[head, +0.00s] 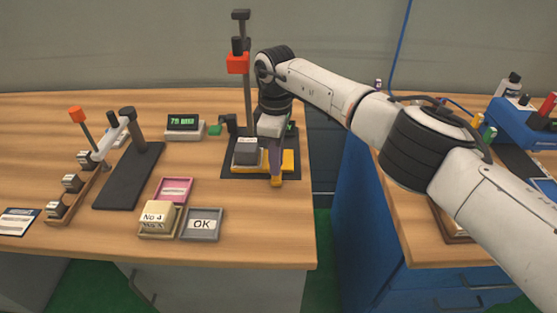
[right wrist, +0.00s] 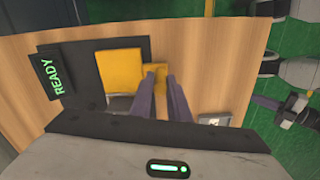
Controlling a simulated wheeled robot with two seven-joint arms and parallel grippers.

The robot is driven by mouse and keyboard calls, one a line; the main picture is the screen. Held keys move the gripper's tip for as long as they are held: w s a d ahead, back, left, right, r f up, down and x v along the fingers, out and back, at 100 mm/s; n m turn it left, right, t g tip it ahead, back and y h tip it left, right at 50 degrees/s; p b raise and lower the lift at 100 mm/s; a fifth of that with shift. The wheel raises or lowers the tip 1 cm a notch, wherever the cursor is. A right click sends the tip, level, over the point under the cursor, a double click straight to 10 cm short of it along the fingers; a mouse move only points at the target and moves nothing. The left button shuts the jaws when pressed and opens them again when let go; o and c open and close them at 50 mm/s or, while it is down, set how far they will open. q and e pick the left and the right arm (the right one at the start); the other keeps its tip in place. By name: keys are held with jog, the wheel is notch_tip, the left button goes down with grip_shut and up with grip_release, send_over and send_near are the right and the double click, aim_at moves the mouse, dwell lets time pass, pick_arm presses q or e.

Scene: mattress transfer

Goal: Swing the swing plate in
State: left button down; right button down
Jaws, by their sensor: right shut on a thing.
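The yellow swing plate (head: 288,161) lies low on the dark base (head: 230,170) of the press stand, with a small tab at its front. It also shows in the right wrist view (right wrist: 122,70). A grey block with a white label (head: 246,152) stands at the plate's left part; I cannot tell whether it rests on the plate. My right gripper (head: 275,177) points down at the front, its two dark fingers closed around the yellow tab, as the right wrist view (right wrist: 163,78) shows. The gripper hides part of the plate.
The press column with an orange head (head: 237,63) rises behind the plate. A green-lit display (head: 184,124) stands left of it. A lever press (head: 128,165), a tray of weights (head: 70,190), and OK (head: 201,225) and pink (head: 174,190) trays stand left. A gap separates the blue cabinet (head: 362,220).

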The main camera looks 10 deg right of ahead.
jog(key=shift+w+a+r, duration=0.1)
jog(key=shift+r, duration=0.05)
dwell(0.3)
jog(key=c, duration=1.7)
grip_release()
notch_tip(320, 180, up, 10)
jog(key=shift+r+b, duration=0.1)
jog(key=shift+b, duration=0.3)
